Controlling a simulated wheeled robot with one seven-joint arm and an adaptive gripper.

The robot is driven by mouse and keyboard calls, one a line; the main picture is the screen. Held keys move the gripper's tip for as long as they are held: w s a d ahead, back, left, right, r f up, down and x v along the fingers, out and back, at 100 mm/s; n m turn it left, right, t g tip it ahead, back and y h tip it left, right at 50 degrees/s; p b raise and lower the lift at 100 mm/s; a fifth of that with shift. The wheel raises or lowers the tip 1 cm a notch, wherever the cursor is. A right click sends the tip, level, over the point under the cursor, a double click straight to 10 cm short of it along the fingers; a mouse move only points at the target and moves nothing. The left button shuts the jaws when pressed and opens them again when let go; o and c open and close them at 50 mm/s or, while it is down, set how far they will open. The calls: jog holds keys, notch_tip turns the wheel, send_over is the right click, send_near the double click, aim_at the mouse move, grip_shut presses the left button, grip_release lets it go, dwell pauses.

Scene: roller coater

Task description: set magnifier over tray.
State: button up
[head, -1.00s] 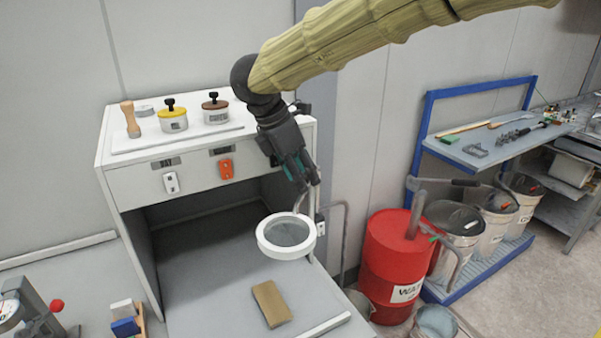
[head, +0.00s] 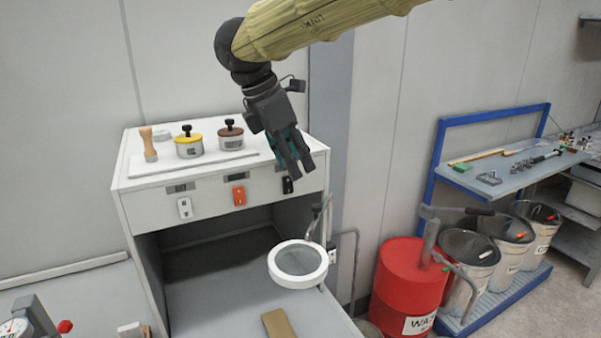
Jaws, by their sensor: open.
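The magnifier (head: 298,263) is a round lens in a thick white ring on a thin grey arm (head: 318,219). It hangs at the right side of the white cabinet's open bay, above the grey work surface (head: 205,297). My gripper (head: 297,169) is open and empty, above the magnifier and apart from it, in front of the cabinet's right upper edge. A flat tan block (head: 277,324) lies on the surface below the lens, cut off by the lower edge of the picture. I cannot make out a tray for certain.
On the cabinet top stand a yellow-lidded pot (head: 189,146), a brown-lidded pot (head: 230,137) and a wooden-handled tool (head: 149,146). A red drum (head: 409,280) and several buckets stand at right, beside a blue-framed shelf (head: 512,172).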

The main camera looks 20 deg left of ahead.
jog(key=shift+s+r, duration=0.1)
jog(key=shift+r, duration=0.2)
